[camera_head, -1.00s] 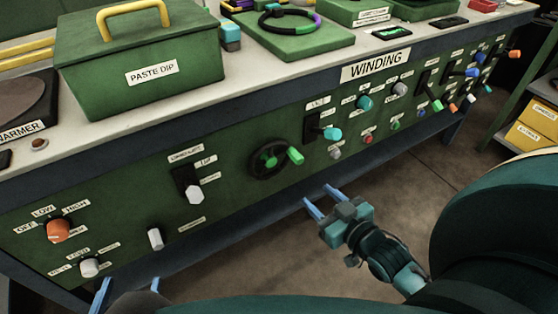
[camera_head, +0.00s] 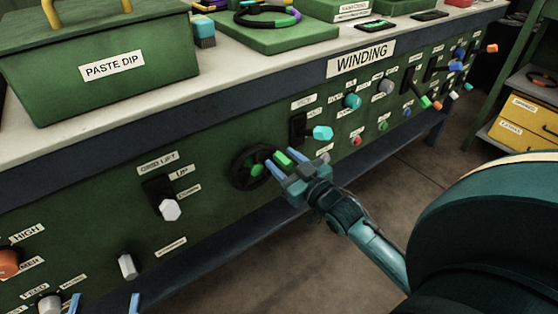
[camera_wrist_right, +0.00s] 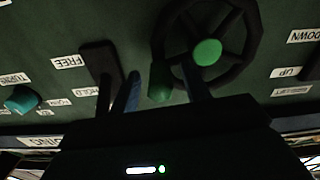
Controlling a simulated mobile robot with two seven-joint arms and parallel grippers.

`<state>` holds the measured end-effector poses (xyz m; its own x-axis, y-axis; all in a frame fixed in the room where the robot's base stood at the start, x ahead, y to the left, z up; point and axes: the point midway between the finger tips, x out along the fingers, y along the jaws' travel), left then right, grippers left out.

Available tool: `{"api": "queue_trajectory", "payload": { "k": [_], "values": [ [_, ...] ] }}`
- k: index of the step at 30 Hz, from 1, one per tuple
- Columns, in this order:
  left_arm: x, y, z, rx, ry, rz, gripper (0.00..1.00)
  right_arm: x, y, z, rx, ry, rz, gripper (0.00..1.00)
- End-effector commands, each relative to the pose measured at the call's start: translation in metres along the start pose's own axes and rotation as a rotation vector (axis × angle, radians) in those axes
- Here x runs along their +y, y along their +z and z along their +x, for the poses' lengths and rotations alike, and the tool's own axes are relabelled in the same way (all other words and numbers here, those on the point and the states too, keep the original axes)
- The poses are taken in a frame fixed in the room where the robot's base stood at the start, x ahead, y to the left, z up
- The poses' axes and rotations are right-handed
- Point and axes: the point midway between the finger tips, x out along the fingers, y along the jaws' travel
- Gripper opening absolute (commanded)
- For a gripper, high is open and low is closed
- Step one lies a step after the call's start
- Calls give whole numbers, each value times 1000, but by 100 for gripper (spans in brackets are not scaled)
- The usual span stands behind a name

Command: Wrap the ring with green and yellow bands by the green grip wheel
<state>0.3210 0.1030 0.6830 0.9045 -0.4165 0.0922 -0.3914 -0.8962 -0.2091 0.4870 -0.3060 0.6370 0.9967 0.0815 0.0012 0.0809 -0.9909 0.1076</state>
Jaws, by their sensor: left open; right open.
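The wheel (camera_head: 240,168) is a dark spoked wheel with a green hub on the bench's front panel. Its green grip (camera_head: 283,158) sticks out at the wheel's right. My right gripper (camera_head: 288,165) is open at the grip, one finger on each side. The right wrist view shows the grip (camera_wrist_right: 160,82) between the two fingers; I cannot tell if they touch it. My left gripper (camera_head: 104,302) is open and empty at the bottom left edge. A dark ring (camera_head: 258,22) with green and purple parts lies on a green block (camera_head: 275,42); no yellow band is clear on it.
The panel holds other knobs and levers: a teal lever (camera_head: 322,132) right of the wheel, a white knob (camera_head: 169,209) left of it. A paste dip box (camera_head: 110,70) stands on the bench. Yellow drawers (camera_head: 530,128) stand at the right. Floor is clear below the wheel.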

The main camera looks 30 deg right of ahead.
Motion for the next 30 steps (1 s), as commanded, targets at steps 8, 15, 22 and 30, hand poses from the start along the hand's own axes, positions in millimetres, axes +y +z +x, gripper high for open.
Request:
{"api": "queue_trajectory", "payload": {
  "k": [8,15,22,30],
  "values": [
    [3,-1,0,41,8,9,63,0,1,22,-2,0,0,47],
    [3,-1,0,45,8,10,63,0,1,23,-2,0,0,47],
    [4,-1,0,45,8,9,63,0,1,23,-2,0,0,31],
    [4,-1,0,44,8,9,63,0,0,22,-1,0,0,9]
  ]
}}
